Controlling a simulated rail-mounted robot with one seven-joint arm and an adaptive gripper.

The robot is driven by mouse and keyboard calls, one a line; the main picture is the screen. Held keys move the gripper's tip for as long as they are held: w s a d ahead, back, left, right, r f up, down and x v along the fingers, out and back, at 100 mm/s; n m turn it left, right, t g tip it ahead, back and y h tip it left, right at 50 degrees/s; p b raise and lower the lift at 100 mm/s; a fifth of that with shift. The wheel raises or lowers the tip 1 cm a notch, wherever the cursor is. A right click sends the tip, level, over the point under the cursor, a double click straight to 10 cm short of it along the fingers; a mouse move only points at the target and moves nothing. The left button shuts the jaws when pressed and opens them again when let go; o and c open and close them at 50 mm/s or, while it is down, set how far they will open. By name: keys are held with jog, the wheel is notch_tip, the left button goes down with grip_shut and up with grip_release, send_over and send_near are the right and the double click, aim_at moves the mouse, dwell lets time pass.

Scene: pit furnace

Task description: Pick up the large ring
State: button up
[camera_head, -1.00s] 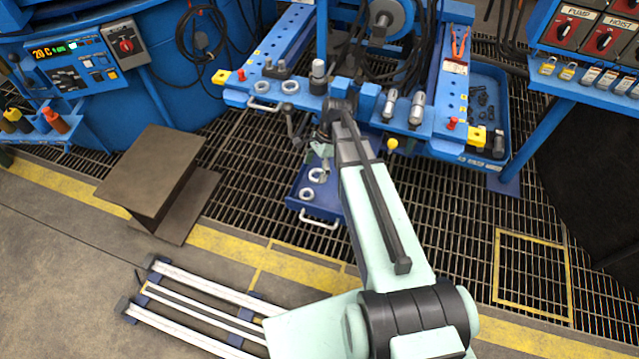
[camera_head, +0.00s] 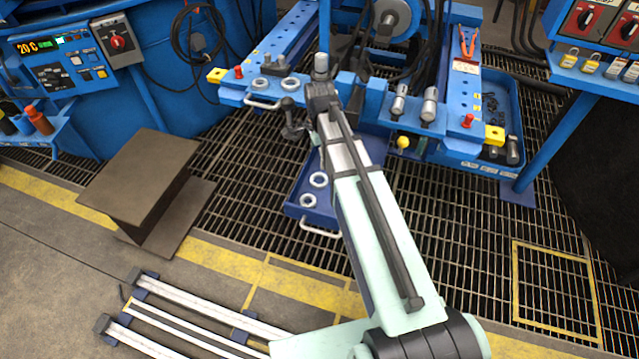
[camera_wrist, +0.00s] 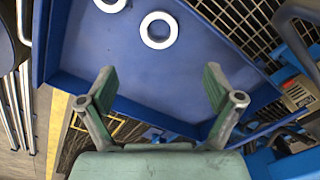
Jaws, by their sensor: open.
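Two pale metal rings lie in the blue drawer-like tray (camera_head: 294,210) under the bench. One ring (camera_head: 319,180) is farther back, the other ring (camera_head: 308,200) nearer the tray's front handle. In the wrist view, one ring (camera_wrist: 158,30) shows whole on the blue tray floor (camera_wrist: 150,75); the other (camera_wrist: 110,3) is cut by the top edge. I cannot tell for sure which is the large ring. My gripper (camera_wrist: 157,78) is open and empty, its fingers apart over the tray, with both rings beyond the fingertips. In the head view my arm hides the gripper.
Two more rings (camera_head: 262,84) (camera_head: 290,84) sit on the blue bench above the tray. A yellow knob (camera_head: 403,142) and metal cylinders (camera_head: 429,107) are right of my arm. The tray walls (camera_wrist: 50,45) and bench parts (camera_wrist: 295,90) border the space around my gripper.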

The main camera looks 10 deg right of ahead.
aim_at(319, 182)
notch_tip(319, 182, down, 11)
jog(key=b, duration=0.3)
jog(key=shift+a+f+b, duration=0.1)
jog(key=shift+f+b, duration=0.1)
jog(key=shift+b, duration=0.2)
jog(key=c, duration=1.4)
